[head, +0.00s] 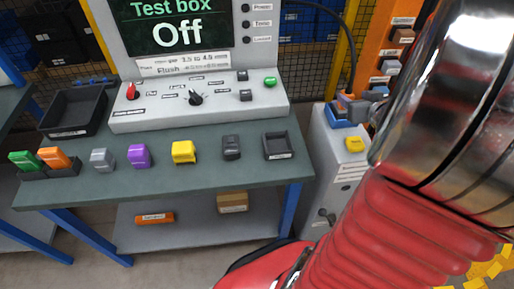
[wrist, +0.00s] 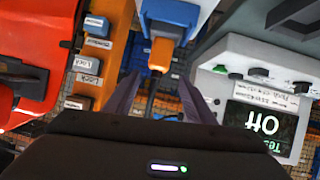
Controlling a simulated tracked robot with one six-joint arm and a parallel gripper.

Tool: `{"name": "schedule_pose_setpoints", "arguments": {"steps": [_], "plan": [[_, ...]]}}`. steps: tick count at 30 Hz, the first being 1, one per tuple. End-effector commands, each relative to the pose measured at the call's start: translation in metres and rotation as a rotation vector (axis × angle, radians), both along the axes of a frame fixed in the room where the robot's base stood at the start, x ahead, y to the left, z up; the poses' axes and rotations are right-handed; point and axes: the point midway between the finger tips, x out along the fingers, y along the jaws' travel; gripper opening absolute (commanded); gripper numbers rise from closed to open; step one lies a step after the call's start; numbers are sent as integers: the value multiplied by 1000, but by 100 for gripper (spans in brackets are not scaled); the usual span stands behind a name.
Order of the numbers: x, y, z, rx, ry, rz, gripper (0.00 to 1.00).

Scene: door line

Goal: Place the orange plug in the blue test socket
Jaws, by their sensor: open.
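In the wrist view an orange plug (wrist: 160,56) with a dark cable sits at a blue socket block (wrist: 169,17); how deep it is seated I cannot tell. In the head view the blue block (head: 341,120) is on the grey cabinet right of the bench, with a small orange part (head: 345,98) at it. My gripper (wrist: 160,77) is open, its fingers on either side of the cable and just short of the plug, holding nothing. Another orange plug-like piece (head: 54,158) stands at the bench's left, beside a green one.
The test box (head: 190,110) reads "Off" and stands on the bench (head: 200,188). Grey, purple, yellow and dark blocks line its front, with a small black tray (head: 278,146) at right. A yellow block (head: 355,144) is on the cabinet (head: 330,160). An orange panel (head: 385,45) stands behind.

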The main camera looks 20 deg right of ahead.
Motion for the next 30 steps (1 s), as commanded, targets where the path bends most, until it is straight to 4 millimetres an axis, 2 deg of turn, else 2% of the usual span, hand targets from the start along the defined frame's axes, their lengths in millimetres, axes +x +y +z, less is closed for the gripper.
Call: {"name": "schedule_pose_setpoints", "arguments": {"steps": [1, 6, 14, 23, 30], "plan": [[8, 7, 10, -27, 11, -7, 50], [21, 28, 33, -89, 62, -60, 50], [27, 80, 57, -107, 146, -104, 50], [10, 168, 65, -34, 267, -71, 50], [-21, 255, 60, 67, 392, 48, 50]]}}
